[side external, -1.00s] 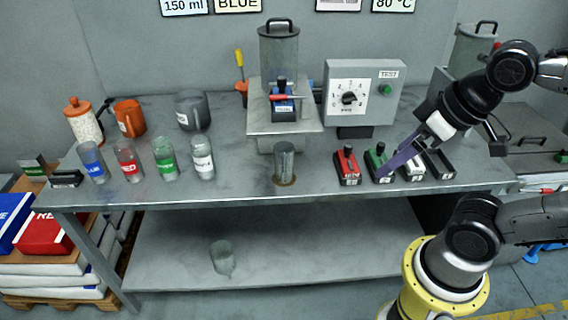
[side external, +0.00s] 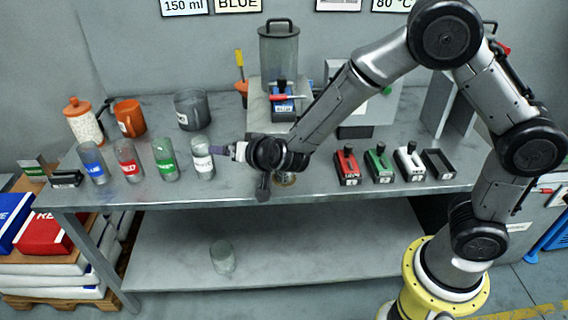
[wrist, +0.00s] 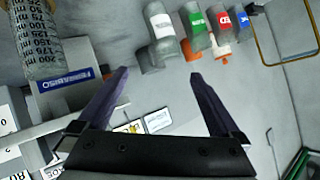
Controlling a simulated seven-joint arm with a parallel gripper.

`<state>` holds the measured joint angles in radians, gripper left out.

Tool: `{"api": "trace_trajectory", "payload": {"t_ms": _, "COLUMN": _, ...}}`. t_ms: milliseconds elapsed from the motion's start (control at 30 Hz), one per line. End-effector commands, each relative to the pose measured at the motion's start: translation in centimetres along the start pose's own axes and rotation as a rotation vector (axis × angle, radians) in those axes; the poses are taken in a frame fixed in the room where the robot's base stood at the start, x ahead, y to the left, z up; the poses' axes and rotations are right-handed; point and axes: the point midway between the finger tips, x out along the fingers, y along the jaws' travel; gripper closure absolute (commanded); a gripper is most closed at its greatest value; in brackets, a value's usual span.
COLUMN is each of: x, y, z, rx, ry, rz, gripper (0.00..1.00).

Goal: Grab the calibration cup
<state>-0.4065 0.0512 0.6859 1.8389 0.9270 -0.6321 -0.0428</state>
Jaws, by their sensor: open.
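No readable marking tells me which vessel is the calibration cup. A grey metal-looking cup on the bench is now mostly hidden behind my arm; only its brownish base (side external: 285,180) shows. A clear cup (side external: 222,258) stands on the lower shelf. A clear cup with a white label (side external: 203,160) stands upright at the right end of a row; it also shows at the top of the wrist view (wrist: 158,28). My gripper (side external: 217,150) is near its right side. In the wrist view my gripper (wrist: 158,76) is open, with nothing between its dark fingers.
Green (side external: 165,160), red (side external: 128,162) and blue (side external: 92,163) labelled cups continue the row leftward. Behind stand an orange mug (side external: 130,118), a grey mug (side external: 191,110) and a lidded jar (side external: 82,122). A tall tank (side external: 279,60) stands at the back. Stampers (side external: 378,165) sit at right.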

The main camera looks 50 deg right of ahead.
Motion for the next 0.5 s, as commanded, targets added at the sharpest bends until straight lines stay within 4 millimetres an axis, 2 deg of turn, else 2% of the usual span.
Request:
{"api": "trace_trajectory", "payload": {"t_ms": 33, "x": 1.4, "y": 1.2, "z": 1.9, "rx": -0.006, "ry": 0.042, "rz": 0.055, "gripper": 0.0}}
{"api": "trace_trajectory", "payload": {"t_ms": 100, "x": 2.8, "y": 3.1, "z": 3.6, "rx": -0.015, "ry": 0.127, "rz": 0.138, "gripper": 0.0}}
{"api": "trace_trajectory", "payload": {"t_ms": 200, "x": 3.5, "y": 6.4, "z": 6.0, "rx": -0.055, "ry": 0.26, "rz": 0.257, "gripper": 0.0}}
{"api": "trace_trajectory", "payload": {"t_ms": 400, "x": 1.7, "y": 12.0, "z": 9.1, "rx": -0.188, "ry": 0.503, "rz": 0.443, "gripper": 0.0}}
{"api": "trace_trajectory", "payload": {"t_ms": 500, "x": 0.6, "y": 13.5, "z": 9.8, "rx": -0.241, "ry": 0.582, "rz": 0.494, "gripper": 0.0}}
